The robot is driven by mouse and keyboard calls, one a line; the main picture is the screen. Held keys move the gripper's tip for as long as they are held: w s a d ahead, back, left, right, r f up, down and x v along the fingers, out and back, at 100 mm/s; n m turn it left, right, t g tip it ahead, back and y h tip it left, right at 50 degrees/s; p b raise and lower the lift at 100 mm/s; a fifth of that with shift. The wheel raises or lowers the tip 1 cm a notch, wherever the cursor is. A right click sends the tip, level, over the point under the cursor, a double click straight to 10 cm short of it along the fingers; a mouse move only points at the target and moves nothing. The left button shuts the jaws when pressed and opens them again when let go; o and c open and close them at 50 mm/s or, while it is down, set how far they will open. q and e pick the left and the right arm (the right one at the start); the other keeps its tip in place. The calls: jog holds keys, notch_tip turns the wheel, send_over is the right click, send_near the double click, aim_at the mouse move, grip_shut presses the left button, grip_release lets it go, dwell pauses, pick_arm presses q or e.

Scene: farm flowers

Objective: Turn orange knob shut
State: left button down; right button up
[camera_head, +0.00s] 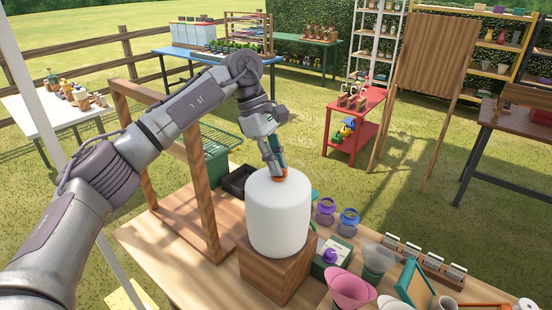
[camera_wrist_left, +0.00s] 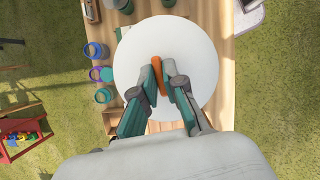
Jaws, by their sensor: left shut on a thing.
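The orange knob (camera_wrist_left: 157,65) is on top of a white rounded tank (camera_head: 278,220). The tank stands on a wooden block (camera_head: 268,272) on the table. My left gripper (camera_head: 276,175) reaches down onto the tank top, and its fingers are closed around the knob. In the left wrist view the left gripper (camera_wrist_left: 157,72) has one finger on each side of the knob, and the knob lies lengthwise between them. In the head view the fingers hide most of the knob, and only a little orange shows. My right gripper is not in view.
A wooden frame (camera_head: 197,180) stands left of the tank, close to my left arm. Purple and blue jars (camera_head: 348,220), a green box (camera_head: 333,258) and a pink funnel (camera_head: 350,290) crowd the table at right. A black tray (camera_head: 236,181) lies behind the block.

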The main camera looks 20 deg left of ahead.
pick_arm(q)
jog(key=shift+r+m, duration=0.1)
jog(key=shift+m, duration=0.7)
jog(key=shift+g+p, duration=0.3)
jog(key=c, duration=1.2)
grip_release()
jog(key=shift+c, duration=0.2)
jog(key=v, duration=1.2)
jog(key=shift+d, duration=0.1)
